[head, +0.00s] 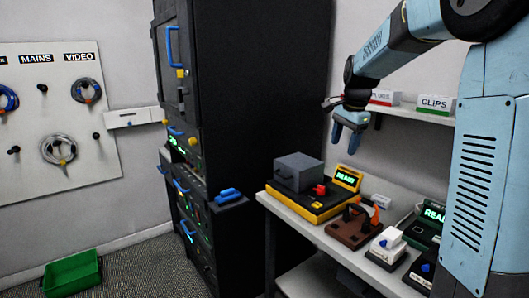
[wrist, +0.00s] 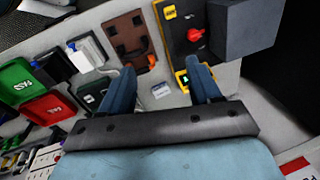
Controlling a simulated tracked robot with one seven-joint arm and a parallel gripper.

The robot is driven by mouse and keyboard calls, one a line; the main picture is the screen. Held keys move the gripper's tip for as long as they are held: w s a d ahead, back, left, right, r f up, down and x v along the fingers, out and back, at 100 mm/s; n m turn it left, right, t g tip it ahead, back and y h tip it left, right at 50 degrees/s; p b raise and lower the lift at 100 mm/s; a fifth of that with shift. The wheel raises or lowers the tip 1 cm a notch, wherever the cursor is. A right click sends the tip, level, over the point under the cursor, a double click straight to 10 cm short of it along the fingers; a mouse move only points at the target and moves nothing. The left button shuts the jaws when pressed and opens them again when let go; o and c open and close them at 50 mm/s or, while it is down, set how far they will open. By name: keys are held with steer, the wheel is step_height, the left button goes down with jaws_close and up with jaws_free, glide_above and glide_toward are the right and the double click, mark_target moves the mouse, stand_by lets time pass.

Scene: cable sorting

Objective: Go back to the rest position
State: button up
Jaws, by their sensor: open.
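My gripper (head: 351,126) hangs from my light-blue arm above the bench in the head view, with its fingers pointing down. In the wrist view my gripper (wrist: 160,88) shows two blue fingers held apart, with nothing between them but the bench surface below. It is clear of the devices on the bench and touches nothing that I can see.
The bench (head: 283,207) carries a yellow-based device with a grey box (head: 299,172), a brown device (head: 350,228) and a white-topped device (head: 386,243). A shelf with a CLIPS box (head: 436,105) is behind my arm. A black rack (head: 255,90), cable board (head: 28,120) and green bin (head: 73,273) stand left.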

steer(key=s+r+n+t, duration=0.25)
steer(key=s+n, duration=0.35)
steer(key=s, duration=1.2)
steer(key=s+f+n, duration=0.3)
steer(key=s+n, duration=0.3)
steer(key=s, duration=0.8)
steer(key=shift+s+a+f+t+h, duration=0.35)
steer(key=shift+a+f+t+h, duration=0.05)
steer(key=shift+t, duration=0.05)
